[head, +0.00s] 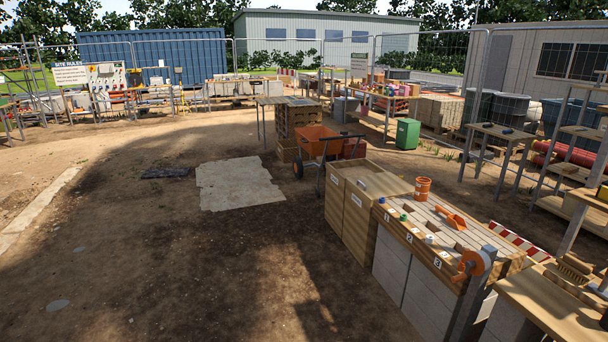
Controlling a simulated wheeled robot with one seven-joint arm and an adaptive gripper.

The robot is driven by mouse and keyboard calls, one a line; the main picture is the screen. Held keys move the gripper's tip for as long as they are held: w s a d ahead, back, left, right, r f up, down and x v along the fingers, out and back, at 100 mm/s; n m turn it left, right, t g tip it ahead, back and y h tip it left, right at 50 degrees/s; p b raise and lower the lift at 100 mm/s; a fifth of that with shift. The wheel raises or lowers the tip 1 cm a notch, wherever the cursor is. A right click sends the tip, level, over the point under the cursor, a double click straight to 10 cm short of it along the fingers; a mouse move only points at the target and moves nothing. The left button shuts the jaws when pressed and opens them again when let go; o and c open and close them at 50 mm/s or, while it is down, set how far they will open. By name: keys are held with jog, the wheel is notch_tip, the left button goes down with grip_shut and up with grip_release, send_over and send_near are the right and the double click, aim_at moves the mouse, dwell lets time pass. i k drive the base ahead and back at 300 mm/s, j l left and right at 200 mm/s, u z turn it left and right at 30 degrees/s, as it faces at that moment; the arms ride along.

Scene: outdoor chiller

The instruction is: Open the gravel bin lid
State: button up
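A pair of tall wooden bins (358,228) stands right of centre, side by side, with small pale labels on their fronts. The labels are too small to read, so I cannot tell which bin, if either, holds gravel. Their flat tops (385,186) look light brown and level, and I see no raised lid. I cannot make out a handle or hinge. My gripper is not in view.
A workbench (440,222) with numbered front spots, an orange cup (422,188) and an orange scoop (451,217) adjoins the bins at right. An orange wheelbarrow (316,142) stands behind them. Open dirt lies to the left, with a pale slab (240,184).

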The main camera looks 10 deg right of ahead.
aim_at(386, 184)
jog(key=i+z, duration=0.4)
jog(key=i, duration=2.6)
jog(key=i+l+u, duration=0.1)
jog(key=i, duration=0.6)
jog(key=i+l+u, duration=0.1)
jog(key=i, duration=0.65)
jog(key=i+l+u, duration=0.15)
jog(key=i, duration=0.2)
jog(key=i+l+u, duration=0.2)
jog(key=i, duration=0.15)
jog(key=j, duration=0.1)
